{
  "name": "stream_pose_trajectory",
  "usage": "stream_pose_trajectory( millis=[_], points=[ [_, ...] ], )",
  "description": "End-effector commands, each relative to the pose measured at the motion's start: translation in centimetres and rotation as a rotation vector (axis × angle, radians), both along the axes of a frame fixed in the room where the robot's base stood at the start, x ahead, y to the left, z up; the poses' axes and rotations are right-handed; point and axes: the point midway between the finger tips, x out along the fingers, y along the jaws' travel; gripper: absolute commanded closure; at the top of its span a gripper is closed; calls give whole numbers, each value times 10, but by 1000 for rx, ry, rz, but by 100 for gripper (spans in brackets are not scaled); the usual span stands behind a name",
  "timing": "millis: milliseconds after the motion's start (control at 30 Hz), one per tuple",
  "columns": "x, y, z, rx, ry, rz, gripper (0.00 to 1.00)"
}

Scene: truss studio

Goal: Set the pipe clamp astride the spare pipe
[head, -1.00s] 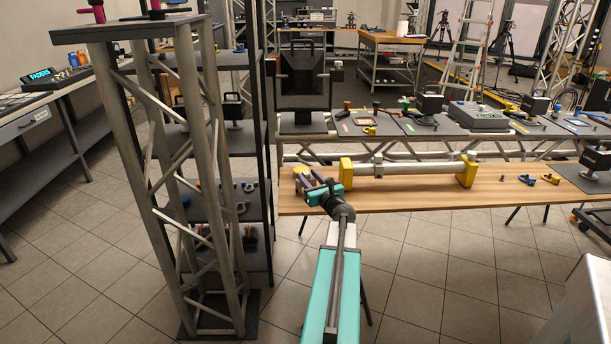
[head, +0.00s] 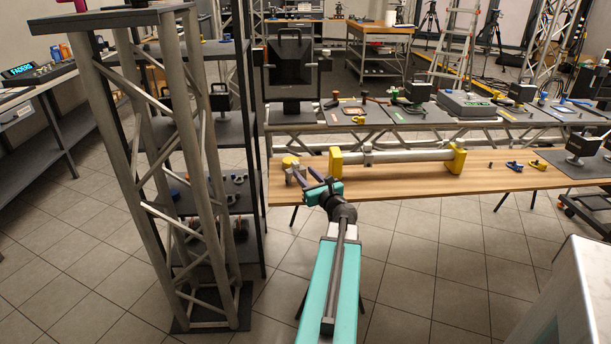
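The spare pipe (head: 405,156) is a grey tube lying level between two yellow supports (head: 336,161) on the wooden table. A grey collar-like piece (head: 367,153) is on it near its left end. My gripper (head: 306,176) is over the table's left end, left of the pipe, with its dark fingers apart. A small yellow piece (head: 289,161) lies just beyond the fingers, partly hidden; I cannot tell if it is a clamp or if the fingers touch it. A blue clamp-like piece (head: 514,166) and a yellow-and-blue one (head: 538,165) lie on the table's right part.
The wooden table (head: 400,182) is clear in front of the pipe. A tall truss stand (head: 190,130) and dark shelves (head: 238,130) are on the left. Behind is a bench with dark mats, tools and a grey case (head: 466,104). A pale box (head: 570,290) stands at front right.

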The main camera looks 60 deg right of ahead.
Motion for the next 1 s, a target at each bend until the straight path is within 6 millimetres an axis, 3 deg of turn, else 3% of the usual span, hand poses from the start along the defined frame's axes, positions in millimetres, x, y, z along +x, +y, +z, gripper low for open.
stream_pose_trajectory(
  millis=[467,1000],
  points=[
    [-4,2,-1,-1,0,0,59],
    [-45,26,-2,-3,-1,1,59]
  ],
)
